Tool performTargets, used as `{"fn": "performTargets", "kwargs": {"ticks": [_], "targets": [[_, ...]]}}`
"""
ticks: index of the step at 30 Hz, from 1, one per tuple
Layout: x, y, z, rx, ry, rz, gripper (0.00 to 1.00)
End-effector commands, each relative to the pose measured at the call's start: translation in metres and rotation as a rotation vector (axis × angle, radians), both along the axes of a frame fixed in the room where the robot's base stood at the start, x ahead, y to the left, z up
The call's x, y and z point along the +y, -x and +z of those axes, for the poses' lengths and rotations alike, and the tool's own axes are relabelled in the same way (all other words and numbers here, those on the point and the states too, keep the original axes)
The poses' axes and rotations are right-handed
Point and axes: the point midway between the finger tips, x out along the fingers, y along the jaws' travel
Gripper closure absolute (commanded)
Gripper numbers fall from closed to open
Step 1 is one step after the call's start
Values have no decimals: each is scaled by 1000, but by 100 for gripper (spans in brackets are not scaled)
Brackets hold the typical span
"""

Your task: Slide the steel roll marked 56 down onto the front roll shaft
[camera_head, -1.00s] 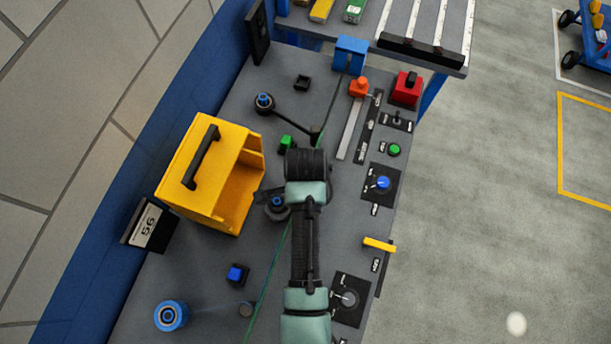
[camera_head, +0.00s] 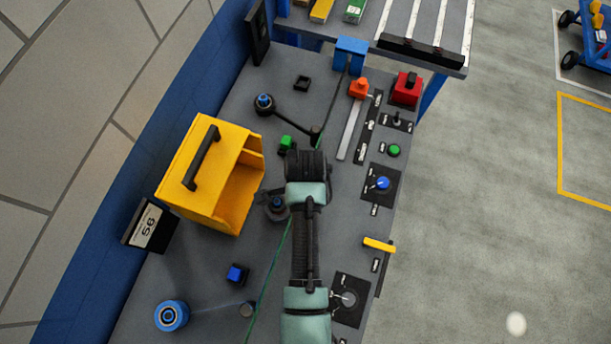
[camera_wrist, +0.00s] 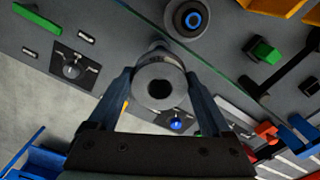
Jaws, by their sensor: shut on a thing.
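In the wrist view my gripper (camera_wrist: 158,78) is shut on a grey steel roll (camera_wrist: 154,100), with one finger on each side. The roll's round end and dark bore face the camera. No 56 mark is readable on it. The front roll shaft cannot be made out; the roll hides what lies behind it, and I cannot tell whether the roll is around a shaft. In the head view my arm covers the roll and most of the gripper.
A dark round part with a blue centre (camera_wrist: 193,19) is close beside the held roll. A yellow housing with a black handle (camera_head: 205,180) stands left of my arm. A green button (camera_head: 286,143), a black lever (camera_head: 290,122) and a blue knob (camera_head: 382,183) are nearby.

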Motion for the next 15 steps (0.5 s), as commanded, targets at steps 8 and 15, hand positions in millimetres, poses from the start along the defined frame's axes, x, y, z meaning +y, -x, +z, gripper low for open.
{"fn": "performTargets", "kwargs": {"ticks": [8,15], "targets": [[0,0,-9,0,0,0,96],[0,0,-16,-1,0,0,96]]}}
